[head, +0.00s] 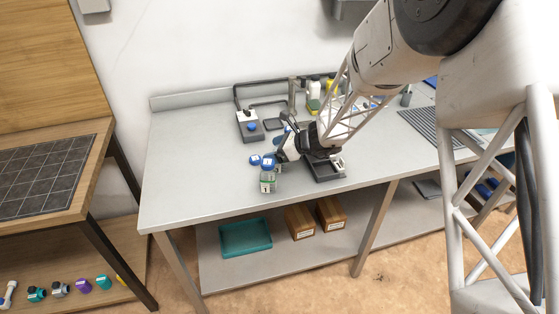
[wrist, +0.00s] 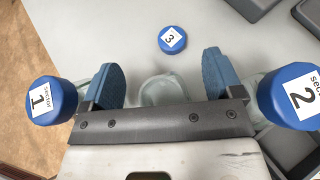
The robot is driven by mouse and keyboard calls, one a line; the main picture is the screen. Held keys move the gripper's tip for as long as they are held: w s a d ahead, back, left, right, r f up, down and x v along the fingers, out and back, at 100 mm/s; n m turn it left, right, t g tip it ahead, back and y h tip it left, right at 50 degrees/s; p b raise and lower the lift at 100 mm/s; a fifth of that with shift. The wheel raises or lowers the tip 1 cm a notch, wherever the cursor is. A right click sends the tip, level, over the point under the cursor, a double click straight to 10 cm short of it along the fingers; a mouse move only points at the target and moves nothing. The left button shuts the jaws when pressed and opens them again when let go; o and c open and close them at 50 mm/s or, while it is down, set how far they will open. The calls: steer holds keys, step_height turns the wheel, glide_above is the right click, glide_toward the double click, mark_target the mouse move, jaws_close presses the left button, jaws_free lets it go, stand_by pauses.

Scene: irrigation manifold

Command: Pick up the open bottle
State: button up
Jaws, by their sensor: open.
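The open bottle (wrist: 160,90) is pale and translucent, with no cap on its round mouth. In the wrist view it stands between the two blue finger pads of my gripper (wrist: 163,82), with a gap on each side. My gripper is open, and its dark palm edge hides the near part of the bottle. In the head view my gripper (head: 279,156) is low over the bench, and I cannot make out the open bottle there. A loose blue cap marked 3 (wrist: 172,40) lies on the bench beyond the bottle; it also shows in the head view (head: 254,160).
Blue-capped bottle 1 (wrist: 52,100) stands close left of my gripper, and blue-capped bottle 2 (wrist: 290,95) close right. A dark tray (head: 326,171) lies right of my gripper on the grey bench (head: 190,170). The bench's left part is clear.

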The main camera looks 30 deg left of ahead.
steer(key=shift+c, duration=0.2)
steer(key=c, duration=1)
steer(key=shift+r, duration=0.35)
steer(key=shift+c, duration=0.8)
steer(key=shift+r, duration=4.65)
